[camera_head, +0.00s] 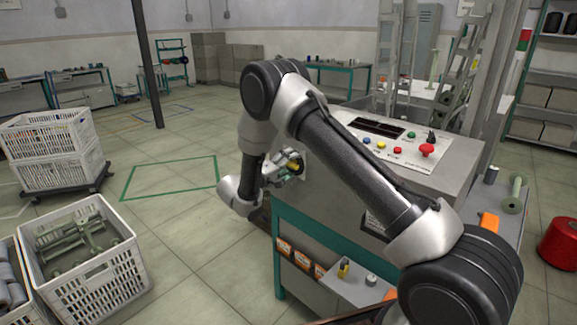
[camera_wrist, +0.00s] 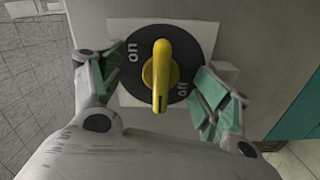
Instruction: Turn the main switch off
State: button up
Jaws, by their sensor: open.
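The main switch is a yellow rotary knob (camera_wrist: 160,72) on a round black dial (camera_wrist: 186,48) with a pale square backing plate (camera_wrist: 128,32). The dial carries "on" at the left and "off" at the lower right, both turned over in the wrist view. The knob's long handle stands near upright in that picture, its narrow end down. My gripper (camera_wrist: 155,88) is open, one green-padded finger on each side of the knob, with gaps between. In the head view my gripper (camera_head: 284,170) is at the machine cabinet's left side; the dial is hidden there.
The grey machine cabinet (camera_head: 325,205) has a top panel with a red mushroom button (camera_head: 427,151) and several coloured buttons. A small shelf (camera_head: 350,287) juts out low at its front. White crates (camera_head: 112,270) stand at the left. The floor between is open.

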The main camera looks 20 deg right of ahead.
jog(key=v, duration=0.9)
